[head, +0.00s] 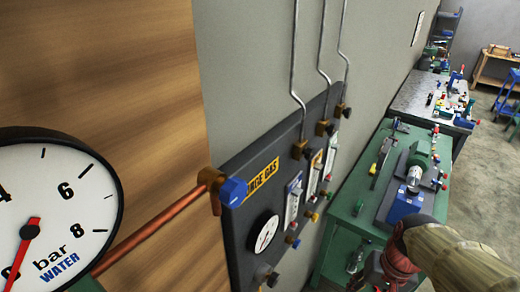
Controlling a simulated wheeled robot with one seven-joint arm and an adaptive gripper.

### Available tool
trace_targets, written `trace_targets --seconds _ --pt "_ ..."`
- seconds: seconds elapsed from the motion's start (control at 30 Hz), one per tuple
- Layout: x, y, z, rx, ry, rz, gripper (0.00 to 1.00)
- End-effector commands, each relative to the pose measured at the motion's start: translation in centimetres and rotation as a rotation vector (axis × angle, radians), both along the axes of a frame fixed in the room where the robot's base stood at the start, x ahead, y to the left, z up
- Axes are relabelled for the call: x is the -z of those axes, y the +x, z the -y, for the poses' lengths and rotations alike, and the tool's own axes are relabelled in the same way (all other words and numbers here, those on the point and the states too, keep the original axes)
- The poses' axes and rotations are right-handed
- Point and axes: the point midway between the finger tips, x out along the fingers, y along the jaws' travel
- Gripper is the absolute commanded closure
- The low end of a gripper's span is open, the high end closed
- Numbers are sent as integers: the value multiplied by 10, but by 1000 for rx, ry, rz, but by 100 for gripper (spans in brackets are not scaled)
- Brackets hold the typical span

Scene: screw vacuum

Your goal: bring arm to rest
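My gripper does not show in the head view, and I cannot tell whether it is open or shut. A beige ribbed cylindrical shape (455,258) fills the lower right corner, cut off by the picture edge. I cannot tell whether it is part of my arm. A dark red rounded object (400,262) shows at its left end, partly hidden.
A water pressure gauge (52,215) stands close at the left. A dark gas panel (237,215) is on the wall. A green bench (352,208) carries tools. Floor (490,170) is clear at right.

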Motion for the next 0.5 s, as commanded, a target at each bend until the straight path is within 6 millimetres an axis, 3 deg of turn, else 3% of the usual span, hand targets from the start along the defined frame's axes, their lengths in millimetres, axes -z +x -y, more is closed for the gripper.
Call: trace_targets --seconds 0.2,0.5 --pt "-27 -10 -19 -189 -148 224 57" --pt "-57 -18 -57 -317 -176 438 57"
